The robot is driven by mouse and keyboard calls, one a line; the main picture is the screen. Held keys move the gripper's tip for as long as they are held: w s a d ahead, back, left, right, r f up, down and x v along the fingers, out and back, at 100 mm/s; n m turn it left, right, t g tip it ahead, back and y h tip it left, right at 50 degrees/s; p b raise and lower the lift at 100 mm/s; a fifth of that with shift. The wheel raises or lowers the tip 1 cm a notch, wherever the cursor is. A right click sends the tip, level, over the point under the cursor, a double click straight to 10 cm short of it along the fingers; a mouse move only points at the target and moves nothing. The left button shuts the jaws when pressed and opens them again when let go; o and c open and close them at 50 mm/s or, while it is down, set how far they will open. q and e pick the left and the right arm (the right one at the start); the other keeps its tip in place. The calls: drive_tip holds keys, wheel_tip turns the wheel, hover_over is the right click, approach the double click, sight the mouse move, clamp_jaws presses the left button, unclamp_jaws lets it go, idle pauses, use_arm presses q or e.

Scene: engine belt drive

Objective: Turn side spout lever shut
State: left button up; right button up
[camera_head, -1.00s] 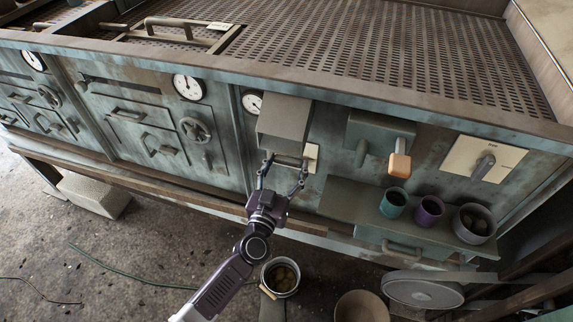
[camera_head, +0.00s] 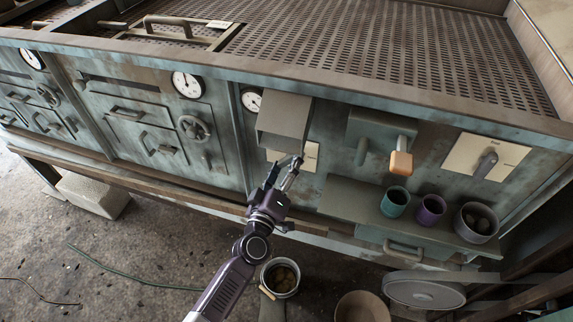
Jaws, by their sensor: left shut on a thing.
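The side spout (camera_head: 286,118) is a grey box-shaped chute on the front of the teal machine. Below it is a cream plate (camera_head: 284,152), partly covered by my gripper. My left gripper (camera_head: 285,174) reaches up to this plate with its fingers close together, shut on the lever there. The lever itself is almost wholly hidden by the fingers, so its angle cannot be told. My right gripper is not in view.
To the right are an orange-tipped handle (camera_head: 401,162) and another cream plate (camera_head: 510,150) with a grey lever (camera_head: 486,163). A shelf (camera_head: 345,200) holds several cups. A bucket (camera_head: 281,290) stands on the floor below.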

use_arm(q)
drive_tip(key=n+b, duration=0.1)
drive_tip(key=n, duration=0.4)
drive_tip(key=shift+f, duration=0.1)
drive_tip(key=shift+n+b, duration=0.35)
drive_tip(key=shift+n, duration=1.35)
drive_tip(key=o, duration=1.2)
drive_tip(key=shift+c, duration=0.2)
drive_tip(key=shift+s, duration=0.1)
drive_tip(key=v, duration=1.2)
